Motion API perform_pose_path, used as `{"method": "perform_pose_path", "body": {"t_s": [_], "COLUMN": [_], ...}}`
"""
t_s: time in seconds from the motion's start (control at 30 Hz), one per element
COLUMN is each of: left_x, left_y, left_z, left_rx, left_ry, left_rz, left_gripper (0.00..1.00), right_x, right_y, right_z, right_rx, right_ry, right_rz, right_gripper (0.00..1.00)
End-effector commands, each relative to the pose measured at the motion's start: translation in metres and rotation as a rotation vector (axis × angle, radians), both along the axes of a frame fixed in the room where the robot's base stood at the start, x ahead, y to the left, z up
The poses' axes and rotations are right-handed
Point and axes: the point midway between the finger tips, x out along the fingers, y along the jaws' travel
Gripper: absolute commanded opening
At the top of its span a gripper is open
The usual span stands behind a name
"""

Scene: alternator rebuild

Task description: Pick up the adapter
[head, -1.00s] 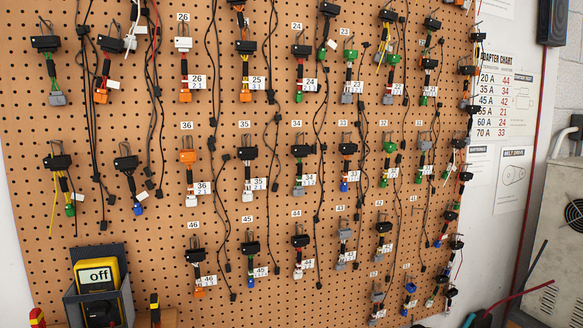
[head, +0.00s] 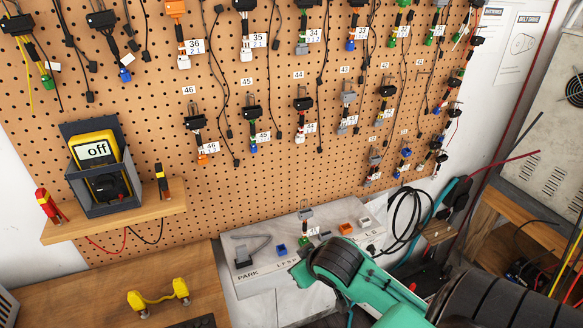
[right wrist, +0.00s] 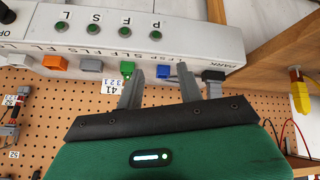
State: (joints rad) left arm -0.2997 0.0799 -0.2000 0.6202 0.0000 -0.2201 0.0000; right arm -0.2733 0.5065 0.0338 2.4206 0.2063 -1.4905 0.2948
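The adapter tagged 41 (head: 305,240) has a green plug and a grey upper connector, and stands at the grey tester panel (head: 352,218). In the right wrist view, which sees the panel upside down, its green plug (right wrist: 127,68) and tag sit at the panel's edge. My right gripper (right wrist: 160,86) is open and empty. One finger overlaps the area just below the green plug; a blue socket (right wrist: 163,70) shows between the fingers. I cannot tell whether the finger touches the adapter. In the head view my teal right arm is just in front of the panel. My left gripper is not in view.
The pegboard (head: 240,200) behind holds several hanging adapters and cables. A shelf (head: 130,212) carries a yellow multimeter (head: 95,150) and probes. A black cable loop (head: 405,215) hangs right of the panel.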

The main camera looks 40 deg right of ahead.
Motion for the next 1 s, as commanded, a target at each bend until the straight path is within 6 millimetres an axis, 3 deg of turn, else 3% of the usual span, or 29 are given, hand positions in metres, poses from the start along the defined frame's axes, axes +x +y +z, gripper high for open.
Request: {"method": "perform_pose_path", "body": {"t_s": [0.03,0.3,0.5,0.73,0.9,1.0], "left_x": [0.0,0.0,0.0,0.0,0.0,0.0], "left_y": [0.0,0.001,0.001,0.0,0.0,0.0], "left_z": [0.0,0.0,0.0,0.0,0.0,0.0], "left_rx": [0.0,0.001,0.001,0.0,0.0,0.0], "left_ry": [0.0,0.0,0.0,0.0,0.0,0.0], "left_rz": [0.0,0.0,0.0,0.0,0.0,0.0], "left_gripper": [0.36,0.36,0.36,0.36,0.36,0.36], "right_x": [0.009,0.052,0.07,0.068,0.052,0.041], "right_y": [-0.01,-0.053,-0.079,-0.096,-0.1,-0.099], "right_z": [0.03,0.146,0.238,0.35,0.428,0.462], "right_rx": [-0.021,-0.045,-0.049,-0.045,-0.035,-0.029], "right_ry": [-0.054,-0.28,-0.451,-0.654,-0.795,-0.86], "right_rz": [-0.006,-0.073,-0.119,-0.16,-0.183,-0.19], "right_gripper": [0.37,0.37,0.37,0.37,0.37,0.37]}}
